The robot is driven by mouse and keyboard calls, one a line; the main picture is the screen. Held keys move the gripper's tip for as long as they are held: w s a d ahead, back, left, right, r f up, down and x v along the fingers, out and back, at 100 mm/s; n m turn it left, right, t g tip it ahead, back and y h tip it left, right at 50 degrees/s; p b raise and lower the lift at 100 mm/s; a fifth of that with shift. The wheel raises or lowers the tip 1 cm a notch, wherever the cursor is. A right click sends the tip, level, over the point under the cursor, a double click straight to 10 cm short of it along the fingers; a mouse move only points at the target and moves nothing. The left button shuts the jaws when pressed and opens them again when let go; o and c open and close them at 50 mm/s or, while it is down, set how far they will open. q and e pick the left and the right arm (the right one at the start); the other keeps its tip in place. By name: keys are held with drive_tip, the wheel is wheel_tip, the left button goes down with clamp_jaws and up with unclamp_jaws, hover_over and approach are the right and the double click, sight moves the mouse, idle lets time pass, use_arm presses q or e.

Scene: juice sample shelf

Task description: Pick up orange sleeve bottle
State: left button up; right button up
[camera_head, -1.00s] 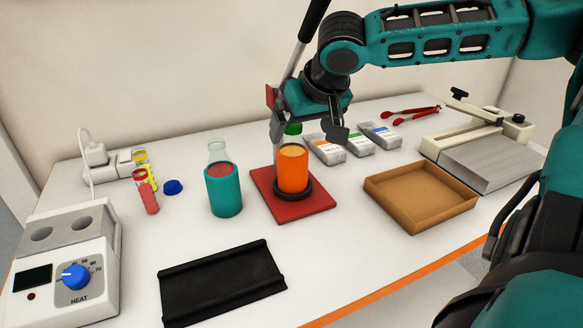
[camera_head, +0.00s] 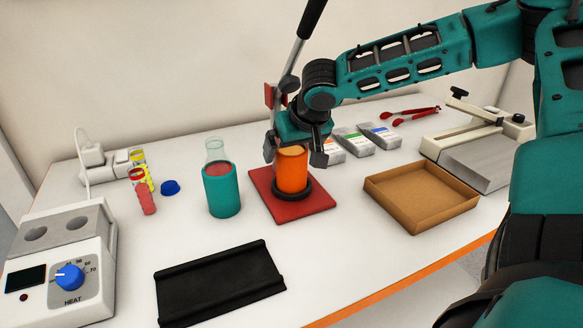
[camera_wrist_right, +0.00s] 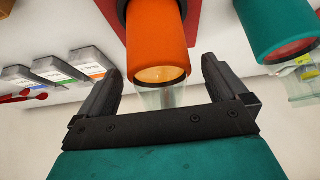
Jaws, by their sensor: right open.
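The orange sleeve bottle (camera_head: 292,172) stands upright in a black ring on a red mat (camera_head: 318,203). My right gripper (camera_head: 296,152) is over the bottle from above, with its fingers on either side of the bottle's upper part. It is open. In the right wrist view the orange bottle (camera_wrist_right: 157,40) lies between and beyond the two fingertips of the right gripper (camera_wrist_right: 162,82), with its clear neck toward the palm. The bottle's neck and top are hidden behind the gripper in the head view. My left gripper is not in view.
A teal sleeve bottle (camera_head: 221,190) stands left of the mat. A cardboard tray (camera_head: 420,197) is to the right, and a black rack (camera_head: 218,283) lies in front. A heater block (camera_head: 62,262) is at the left. Small packets (camera_head: 357,142) lie behind.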

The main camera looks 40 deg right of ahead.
drive_tip(key=c, duration=1.8)
drive_tip(key=shift+r, duration=0.1)
clamp_jaws()
